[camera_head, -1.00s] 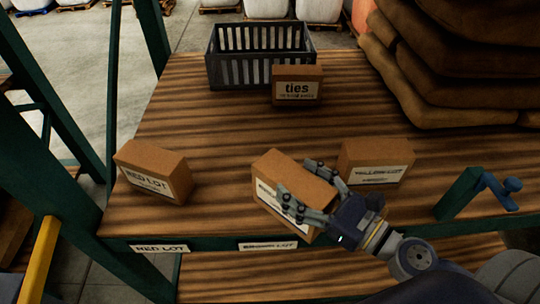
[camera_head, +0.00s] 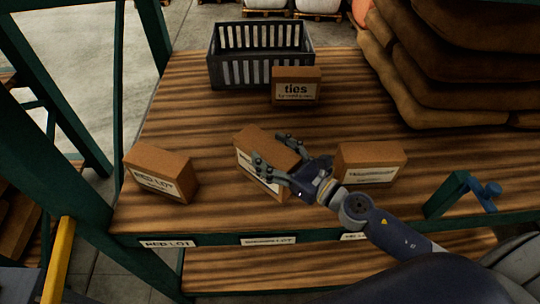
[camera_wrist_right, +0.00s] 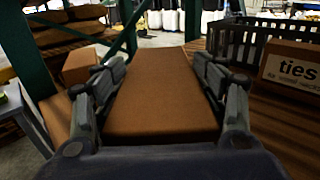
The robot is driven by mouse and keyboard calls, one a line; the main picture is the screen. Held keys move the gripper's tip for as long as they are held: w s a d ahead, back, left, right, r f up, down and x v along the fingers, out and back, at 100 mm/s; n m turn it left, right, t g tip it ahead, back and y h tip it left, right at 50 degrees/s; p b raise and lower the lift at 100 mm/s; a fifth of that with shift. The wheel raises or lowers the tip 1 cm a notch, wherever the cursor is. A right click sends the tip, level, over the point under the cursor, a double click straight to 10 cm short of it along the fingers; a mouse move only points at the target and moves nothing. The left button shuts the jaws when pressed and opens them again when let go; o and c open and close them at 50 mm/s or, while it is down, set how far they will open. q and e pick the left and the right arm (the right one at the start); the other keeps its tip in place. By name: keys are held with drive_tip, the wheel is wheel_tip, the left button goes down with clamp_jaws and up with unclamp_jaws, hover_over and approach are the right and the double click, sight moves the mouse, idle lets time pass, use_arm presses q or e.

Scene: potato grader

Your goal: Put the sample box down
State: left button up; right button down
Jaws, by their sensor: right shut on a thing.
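The sample box, a brown carton with a white label (camera_head: 262,151), is in the middle of the shelf board in the head view. My right gripper (camera_head: 275,172) is shut on it, with fingers on either side. In the right wrist view the box (camera_wrist_right: 163,92) fills the space between the fingers (camera_wrist_right: 160,90). It is tilted a little in the head view; I cannot tell whether its base touches the board. The wooden board (camera_head: 215,215) has label strips on its front edge, one reading RED LOT (camera_head: 168,244). My left gripper is not in view.
A RED LOT box (camera_head: 162,170) stands to the left and another labelled box (camera_head: 370,163) to the right. A "ties" box (camera_head: 297,86) and a dark crate (camera_head: 259,55) stand behind. Stacked sacks (camera_head: 450,70) fill the back right. A green-blue clamp (camera_head: 460,193) is at front right.

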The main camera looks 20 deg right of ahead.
drive_tip(key=shift+w+r, duration=0.25)
drive_tip(key=shift+w+a+f, duration=0.1)
drive_tip(key=shift+w+f, duration=0.1)
drive_tip(key=shift+f, duration=0.15)
drive_tip(key=shift+f+b, duration=0.75)
drive_tip(key=shift+f, duration=0.75)
drive_tip(key=shift+f, duration=0.2)
drive_tip(key=shift+c, duration=1.3)
unclamp_jaws()
drive_tip(key=shift+s+f, duration=0.1)
